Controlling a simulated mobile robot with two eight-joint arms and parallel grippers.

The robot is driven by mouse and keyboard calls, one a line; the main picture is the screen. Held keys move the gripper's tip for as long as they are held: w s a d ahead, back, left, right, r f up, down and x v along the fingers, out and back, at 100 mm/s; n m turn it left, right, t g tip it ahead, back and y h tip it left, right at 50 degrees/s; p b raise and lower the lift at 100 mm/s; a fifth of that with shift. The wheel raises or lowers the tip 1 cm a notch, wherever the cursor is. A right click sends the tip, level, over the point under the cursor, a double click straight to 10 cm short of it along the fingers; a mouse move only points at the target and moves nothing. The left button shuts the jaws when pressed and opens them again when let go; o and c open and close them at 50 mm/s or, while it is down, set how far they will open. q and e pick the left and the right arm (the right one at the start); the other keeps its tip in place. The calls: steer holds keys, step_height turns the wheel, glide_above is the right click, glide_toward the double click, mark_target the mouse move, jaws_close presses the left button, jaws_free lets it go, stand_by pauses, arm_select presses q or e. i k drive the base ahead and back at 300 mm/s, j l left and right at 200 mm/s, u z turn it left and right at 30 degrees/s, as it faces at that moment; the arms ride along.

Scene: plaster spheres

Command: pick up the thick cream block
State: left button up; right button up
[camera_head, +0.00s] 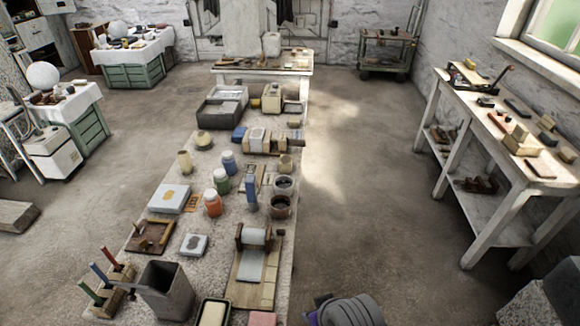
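Several pale things could be the thick cream block, and I cannot tell which one it is. A cream block (213,313) lies in a dark-rimmed tray (229,310) at the near end of the long centre table, cut off by the bottom edge. Another cream block (521,146) sits on the right workbench (480,128), with smaller pieces on or against it. Neither of my grippers is in view.
The long centre table (150,210) carries jars, pots, a grey square bin (166,290) and a roller on a board (250,281). A grey rounded object (348,312) is at the bottom edge. The floor (370,210) between centre table and right workbench is clear.

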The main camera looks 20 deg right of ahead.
mark_target(285, 161)
steer(key=k+l+u, duration=0.1)
steer(key=l, duration=0.25)
steer(key=k+l+u, duration=0.15)
steer(key=l, duration=0.15)
steer(key=l+u, duration=0.1)
steer(key=l, duration=0.25)
steer(key=l+u, duration=0.25)
steer(key=l, duration=0.25)
steer(key=k+l+u, duration=0.1)
steer(key=l+u, duration=0.2)
steer(key=l, duration=0.2)
steer(key=i+l+u, duration=0.1)
steer(key=l+u, duration=0.15)
steer(key=l, duration=0.25)
steer(key=l+u, duration=0.25)
steer(key=l, duration=0.25)
steer(key=i+l+u, duration=0.3)
steer(key=i+l, duration=0.15)
steer(key=l, duration=0.2)
steer(key=i+l+u, duration=0.1)
steer(key=l, duration=0.25)
steer(key=i+l+u, duration=0.15)
steer(key=l, duration=0.25)
steer(key=i, duration=0.15)
